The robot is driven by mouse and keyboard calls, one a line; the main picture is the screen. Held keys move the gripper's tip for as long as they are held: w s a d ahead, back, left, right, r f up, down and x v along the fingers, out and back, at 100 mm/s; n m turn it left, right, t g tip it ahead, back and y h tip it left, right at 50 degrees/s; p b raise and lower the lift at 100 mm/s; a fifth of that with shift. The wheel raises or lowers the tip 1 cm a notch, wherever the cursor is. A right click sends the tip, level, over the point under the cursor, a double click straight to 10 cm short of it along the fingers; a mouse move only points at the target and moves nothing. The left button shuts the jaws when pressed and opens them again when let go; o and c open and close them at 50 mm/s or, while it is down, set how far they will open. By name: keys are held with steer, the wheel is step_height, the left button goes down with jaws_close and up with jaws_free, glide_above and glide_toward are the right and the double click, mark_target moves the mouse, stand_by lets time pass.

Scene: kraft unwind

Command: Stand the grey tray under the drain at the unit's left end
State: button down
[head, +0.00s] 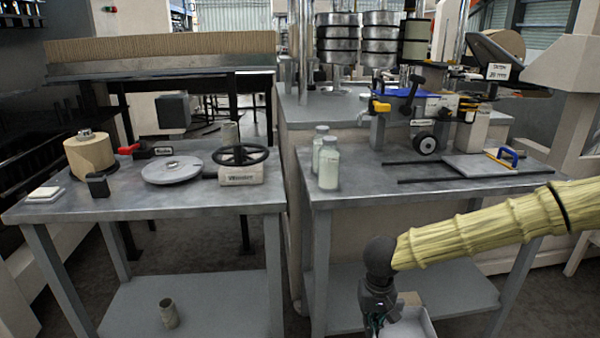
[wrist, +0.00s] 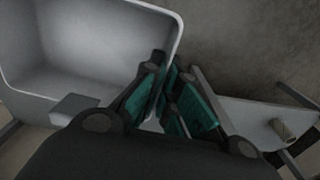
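The grey tray (wrist: 95,45) fills the left of the wrist view, its hollow inside facing the camera. In the head view a pale part of it (head: 415,328) shows at the bottom edge, beside my gripper (head: 376,322). In the wrist view my gripper (wrist: 170,80) has its teal-padded fingers close together, one on each side of the tray's wall, shut on it. Bare floor shows past the tray, so it appears held in the air. I cannot pick out the drain in either view.
The left bench (head: 130,205) holds a brown roll (head: 90,155), a disc (head: 172,169) and a handwheel (head: 240,156). A cup (head: 168,313) stands on its lower shelf (head: 215,300). The right bench (head: 350,193) holds bottles (head: 328,165) and a rail fixture. A gap separates the benches' legs.

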step_height(320, 180, up, 14)
steer(key=s+p, duration=0.2)
steer(key=p, duration=1.9)
steer(key=shift+s+r, duration=0.15)
steer(key=shift+s, duration=0.05)
